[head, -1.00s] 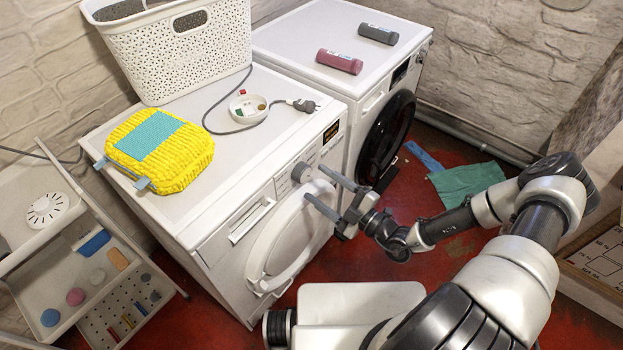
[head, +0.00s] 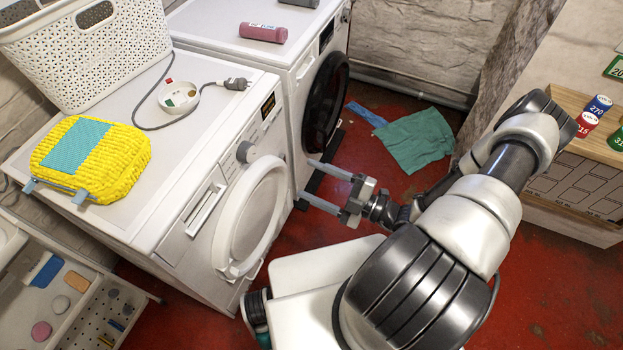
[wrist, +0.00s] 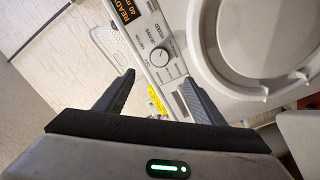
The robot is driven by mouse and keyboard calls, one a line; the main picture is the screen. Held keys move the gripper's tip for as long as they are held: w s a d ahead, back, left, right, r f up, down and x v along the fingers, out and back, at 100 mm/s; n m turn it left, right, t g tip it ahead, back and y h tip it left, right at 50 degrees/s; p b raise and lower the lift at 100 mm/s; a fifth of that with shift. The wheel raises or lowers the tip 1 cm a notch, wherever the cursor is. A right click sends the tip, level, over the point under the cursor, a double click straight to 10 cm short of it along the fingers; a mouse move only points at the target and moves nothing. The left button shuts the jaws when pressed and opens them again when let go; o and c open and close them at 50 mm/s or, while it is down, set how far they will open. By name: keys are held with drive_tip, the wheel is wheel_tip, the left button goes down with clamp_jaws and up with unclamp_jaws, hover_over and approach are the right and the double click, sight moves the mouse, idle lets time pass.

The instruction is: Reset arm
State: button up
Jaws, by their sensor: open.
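My gripper (head: 323,187) is open and empty in the head view. Its two fingers point left toward the front of the near washing machine (head: 184,238), at the right of the round white door (head: 250,218). The fingers look apart from the door. In the wrist view my gripper (wrist: 155,95) has its fingers spread wide with nothing between them. Beyond them are the machine's control knob (wrist: 160,56), a lit display and the white door rim. The door looks closed, though its latch side is not clear.
A yellow pad (head: 115,160), a white basket (head: 95,50) and a small dish (head: 178,97) with a cable sit on the near machine. A second machine with a dark door (head: 327,100) stands behind. A teal cloth (head: 415,140) lies on the red floor. A wooden-topped cabinet (head: 570,120) stands right.

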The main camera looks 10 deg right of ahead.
drive_tip(key=s+r+m+g+h+p, duration=0.2)
drive_tip(key=r+m, duration=0.5)
drive_tip(key=r, duration=0.9)
drive_tip(key=s+r+m+g+h+p, duration=0.2)
drive_tip(key=s+r+m+h+p, duration=0.3)
drive_tip(key=r, duration=1.1)
drive_tip(key=s+d+r+m+g+h+p, duration=0.1)
drive_tip(key=s+r+m+h+p, duration=0.3)
drive_tip(key=r, duration=1.3)
drive_tip(key=m+g+h+p, duration=0.1)
drive_tip(key=m+h, duration=0.2)
drive_tip(key=m, duration=0.1)
drive_tip(key=shift+s+m+g, duration=0.25)
drive_tip(key=shift+m+g, duration=0.05)
